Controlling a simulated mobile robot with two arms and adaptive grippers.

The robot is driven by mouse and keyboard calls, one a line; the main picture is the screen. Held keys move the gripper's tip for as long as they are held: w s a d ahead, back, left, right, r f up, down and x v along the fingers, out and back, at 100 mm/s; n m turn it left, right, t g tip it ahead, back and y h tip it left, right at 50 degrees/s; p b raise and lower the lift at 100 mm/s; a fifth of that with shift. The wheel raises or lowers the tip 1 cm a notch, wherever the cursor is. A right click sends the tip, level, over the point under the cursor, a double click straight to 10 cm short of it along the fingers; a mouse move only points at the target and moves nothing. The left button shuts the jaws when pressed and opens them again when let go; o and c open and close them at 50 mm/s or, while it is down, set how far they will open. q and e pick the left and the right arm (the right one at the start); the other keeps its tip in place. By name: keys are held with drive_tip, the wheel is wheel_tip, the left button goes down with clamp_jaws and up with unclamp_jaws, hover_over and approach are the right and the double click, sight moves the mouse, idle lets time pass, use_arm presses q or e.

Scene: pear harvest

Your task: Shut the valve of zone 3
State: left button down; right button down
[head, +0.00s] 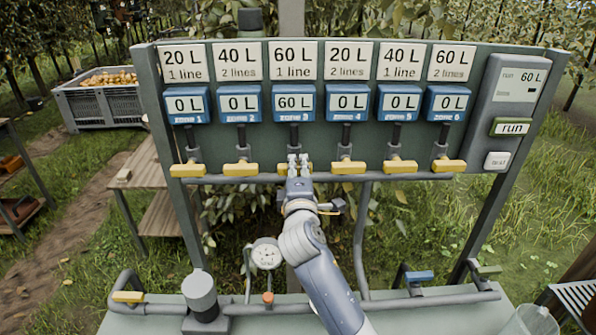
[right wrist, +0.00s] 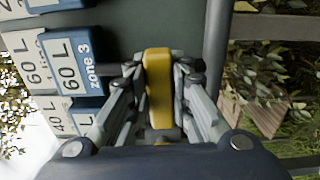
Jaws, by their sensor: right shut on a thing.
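The zone 3 valve handle (right wrist: 158,85) is yellow. In the right wrist view its long axis runs the same way as the "zone 3" lettering, so it lies crosswise. My right gripper (head: 298,163) is shut on it; the fingers (right wrist: 158,88) sit on both sides of the handle. In the head view the gripper hides most of this handle. The blue zone 3 meter (head: 293,103) above reads 60 L, and its card (head: 292,61) says 60 L, 1 line. My left gripper is not in view.
Similar crosswise yellow handles stand on both sides, zone 2 (head: 240,168) and zone 4 (head: 348,167) closest. The other meters read 0 L. A control box (head: 512,110) with "run" reads 60 L. Below are a gauge (head: 266,253) and lower pipes (head: 250,309).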

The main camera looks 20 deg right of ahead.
drive_tip(key=shift+m, duration=0.3)
drive_tip(key=c, duration=1.4)
unclamp_jaws()
drive_tip(key=shift+c, duration=0.2)
drive_tip(key=v, duration=1.2)
